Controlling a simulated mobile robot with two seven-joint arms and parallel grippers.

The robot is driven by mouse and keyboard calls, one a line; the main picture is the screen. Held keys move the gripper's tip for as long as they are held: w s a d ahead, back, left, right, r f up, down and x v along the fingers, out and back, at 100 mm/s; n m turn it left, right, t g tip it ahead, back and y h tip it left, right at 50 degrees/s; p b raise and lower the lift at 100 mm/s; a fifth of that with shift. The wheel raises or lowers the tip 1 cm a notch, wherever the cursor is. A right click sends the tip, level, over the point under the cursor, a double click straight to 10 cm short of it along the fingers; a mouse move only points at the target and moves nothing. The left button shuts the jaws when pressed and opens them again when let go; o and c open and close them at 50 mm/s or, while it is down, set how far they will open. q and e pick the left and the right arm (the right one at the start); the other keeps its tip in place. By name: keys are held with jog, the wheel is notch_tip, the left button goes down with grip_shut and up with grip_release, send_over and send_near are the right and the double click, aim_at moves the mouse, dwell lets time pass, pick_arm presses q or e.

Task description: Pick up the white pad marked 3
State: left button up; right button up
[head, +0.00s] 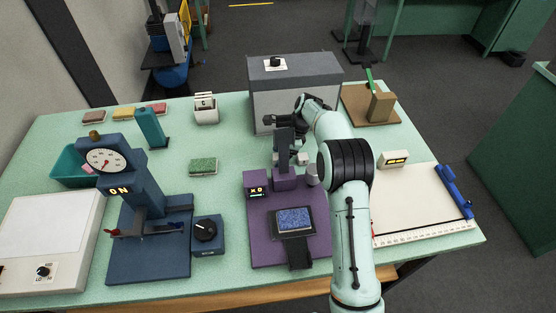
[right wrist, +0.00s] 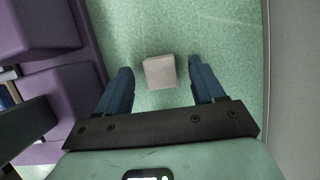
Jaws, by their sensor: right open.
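A small square pale pad (right wrist: 159,71) lies on the green tabletop in the right wrist view. I see no number on its visible face. My right gripper (right wrist: 161,68) is open, its two blue fingers on either side of the pad, with gaps on both sides. In the head view my right gripper (head: 270,121) is low at the front of the grey cabinet, behind the purple machine. I cannot make out the pad there. My left gripper is not in view.
The purple machine (head: 260,220) stands close on the near side and the grey cabinet (head: 290,103) on the far side. A green block (head: 203,166) and a white card holder (head: 206,110) are to the left. Clear tabletop lies between them.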

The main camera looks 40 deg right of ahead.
jog(key=shift+f, duration=0.1)
jog(key=shift+c, duration=0.3)
jog(key=c, duration=1.1)
jog(key=shift+o, duration=0.2)
